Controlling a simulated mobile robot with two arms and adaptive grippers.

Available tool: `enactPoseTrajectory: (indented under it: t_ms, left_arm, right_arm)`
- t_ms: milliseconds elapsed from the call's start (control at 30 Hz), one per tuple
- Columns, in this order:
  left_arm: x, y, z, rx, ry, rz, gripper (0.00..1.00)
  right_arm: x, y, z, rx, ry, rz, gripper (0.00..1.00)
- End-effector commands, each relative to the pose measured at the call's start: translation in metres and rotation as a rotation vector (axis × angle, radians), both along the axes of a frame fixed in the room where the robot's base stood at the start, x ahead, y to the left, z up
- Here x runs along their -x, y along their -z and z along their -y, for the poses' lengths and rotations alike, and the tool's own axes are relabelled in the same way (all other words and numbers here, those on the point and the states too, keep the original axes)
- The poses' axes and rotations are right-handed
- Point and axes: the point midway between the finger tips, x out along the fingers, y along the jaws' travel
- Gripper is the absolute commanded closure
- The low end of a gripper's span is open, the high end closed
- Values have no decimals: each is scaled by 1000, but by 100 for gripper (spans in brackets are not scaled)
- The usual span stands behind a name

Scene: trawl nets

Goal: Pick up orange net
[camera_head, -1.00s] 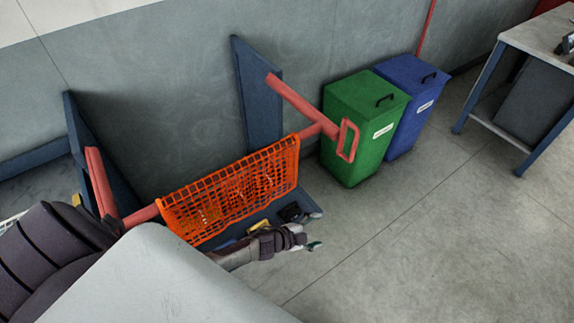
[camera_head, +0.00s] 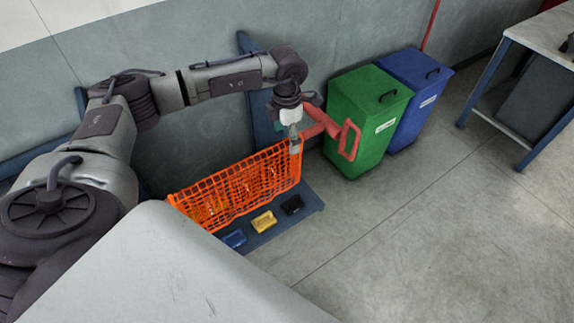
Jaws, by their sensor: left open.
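The orange net (camera_head: 235,190) hangs as a mesh panel from a red bar on a blue stand, left of the middle of the head view. My left arm comes in from the left and reaches over the net. My left gripper (camera_head: 295,146) points down at the net's upper right end, by the red bar (camera_head: 318,128). It is open. Whether its fingers touch the net I cannot tell. My right gripper is not in view.
A blue shelf (camera_head: 290,222) below the net carries a blue (camera_head: 235,238), a yellow (camera_head: 263,221) and a black item (camera_head: 293,205). A green bin (camera_head: 358,135) and a blue bin (camera_head: 415,90) stand right of the stand.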

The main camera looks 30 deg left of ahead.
Motion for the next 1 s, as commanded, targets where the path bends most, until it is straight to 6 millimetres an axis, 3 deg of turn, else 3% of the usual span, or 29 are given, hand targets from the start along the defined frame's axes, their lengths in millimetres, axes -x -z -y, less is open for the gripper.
enactPoseTrajectory:
  t_ms: [600,1000]
  left_arm:
    - [0,86,2,6,0,-1,17]
    - [0,96,2,7,1,0,17]
  right_arm:
    - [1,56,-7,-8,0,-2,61]
    - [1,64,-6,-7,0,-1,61]
